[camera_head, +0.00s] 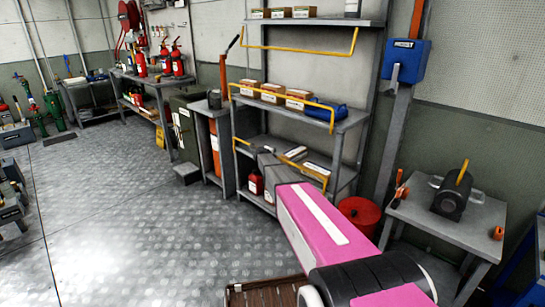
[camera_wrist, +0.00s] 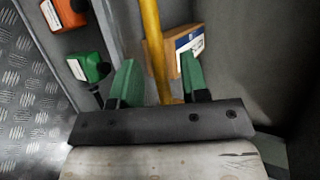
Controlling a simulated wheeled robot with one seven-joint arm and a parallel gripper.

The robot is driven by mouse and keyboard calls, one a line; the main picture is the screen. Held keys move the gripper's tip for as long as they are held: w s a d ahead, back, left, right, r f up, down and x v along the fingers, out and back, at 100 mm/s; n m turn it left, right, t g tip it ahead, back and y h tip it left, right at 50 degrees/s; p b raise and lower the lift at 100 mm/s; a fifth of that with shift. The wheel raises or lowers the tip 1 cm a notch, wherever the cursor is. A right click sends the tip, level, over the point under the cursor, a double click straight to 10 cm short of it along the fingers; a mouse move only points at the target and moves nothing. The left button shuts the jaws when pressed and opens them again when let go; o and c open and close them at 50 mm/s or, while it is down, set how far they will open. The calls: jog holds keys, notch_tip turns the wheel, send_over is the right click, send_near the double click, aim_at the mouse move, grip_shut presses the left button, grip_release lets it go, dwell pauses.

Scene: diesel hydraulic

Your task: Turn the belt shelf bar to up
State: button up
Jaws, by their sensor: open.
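The shelf rack has several yellow bars: one at the top shelf (camera_head: 300,48), one at the middle shelf (camera_head: 278,103) and one at the lower shelf (camera_head: 318,176). I cannot tell from a label which is the belt shelf bar. My arm reaches to the lower shelf, and its end covers part of that bar in the head view. In the wrist view, my gripper (camera_wrist: 158,76) is open, with its green fingers on either side of a yellow bar (camera_wrist: 154,42). Whether either finger touches the bar is unclear.
A cardboard box (camera_wrist: 182,48) with a label lies behind the bar. Orange (camera_wrist: 70,12) and green (camera_wrist: 88,67) containers show at left. A red drum (camera_head: 360,214) and a grey table (camera_head: 445,222) stand right of the rack.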

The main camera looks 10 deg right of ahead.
jog(key=v, duration=0.7)
jog(key=shift+s, duration=0.25)
jog(key=shift+a+r, duration=0.15)
jog(key=shift+r, duration=0.05)
jog(key=s+a+n+y, duration=0.5)
jog(key=s+n+y, duration=0.1)
jog(key=s+n, duration=0.4)
jog(key=s+a+n+y, duration=0.4)
jog(key=s+n+y, duration=0.1)
jog(key=s+n, duration=0.4)
jog(key=s+d+f+n+g+h, duration=0.1)
jog(key=s+d+f+n+g, duration=0.1)
jog(key=s, duration=0.7)
jog(key=s+d+f+n+g+h, duration=0.2)
jog(key=s+g, duration=0.3)
jog(key=s, duration=0.4)
jog(key=s+d+f+n+g+h, duration=0.1)
jog(key=s+d+f+n+g, duration=0.1)
jog(key=s, duration=0.7)
jog(key=shift+s+d+n+g+h, duration=0.25)
jog(key=shift+d+n+g+h, duration=0.25)
jog(key=shift+d+g, duration=0.55)
